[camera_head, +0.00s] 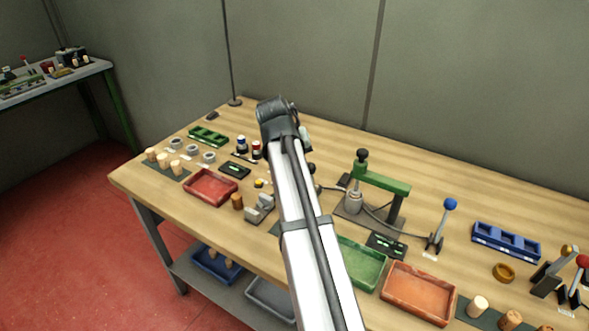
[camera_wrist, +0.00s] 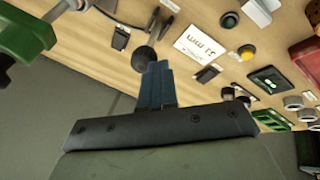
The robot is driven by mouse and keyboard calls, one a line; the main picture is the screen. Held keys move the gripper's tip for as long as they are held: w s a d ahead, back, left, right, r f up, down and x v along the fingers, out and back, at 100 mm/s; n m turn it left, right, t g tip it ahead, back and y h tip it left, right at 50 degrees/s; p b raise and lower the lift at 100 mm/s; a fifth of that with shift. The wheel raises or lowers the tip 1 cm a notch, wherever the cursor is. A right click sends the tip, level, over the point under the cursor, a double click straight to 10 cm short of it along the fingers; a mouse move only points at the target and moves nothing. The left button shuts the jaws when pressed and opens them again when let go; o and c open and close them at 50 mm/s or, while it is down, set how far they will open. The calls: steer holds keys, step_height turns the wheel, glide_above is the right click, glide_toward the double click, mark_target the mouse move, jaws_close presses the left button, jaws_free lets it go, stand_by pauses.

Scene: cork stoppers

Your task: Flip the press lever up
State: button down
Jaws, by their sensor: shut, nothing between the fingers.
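My gripper (camera_wrist: 157,68) has its two blue fingers together, with nothing between them. In the wrist view a dark ball knob (camera_wrist: 144,57) shows just beside the fingertips, close to a small black bracket (camera_wrist: 120,37) on the table; I cannot tell whether they touch. In the head view my arm hides most of that area. The green press (camera_head: 384,180) with a black top knob stands right of my arm. A blue-knobbed lever (camera_head: 449,205) stands upright to its right, by a cable. Which lever is the press lever cannot be told.
Green tray (camera_head: 362,263) and orange tray (camera_head: 418,292) lie at the front. A red tray (camera_head: 210,187) is at left. Red-knobbed (camera_head: 582,261) and yellow-knobbed (camera_head: 569,250) levers stand far right. A blue rack (camera_head: 506,242) lies at right. The table's back strip is mostly clear.

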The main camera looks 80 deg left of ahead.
steer(key=w+a+g+h, duration=0.1)
steer(key=w+a, duration=0.5)
steer(key=shift+w+a+r, duration=0.25)
steer(key=shift+w+a, duration=0.05)
steer(key=shift+r, duration=0.2)
steer(key=shift+r, duration=0.65)
steer(key=a+r, duration=0.4)
steer(key=r, duration=0.7)
steer(key=shift+s+a+r, duration=0.15)
steer(key=shift+s+r, duration=0.05)
steer(key=shift+r, duration=0.15)
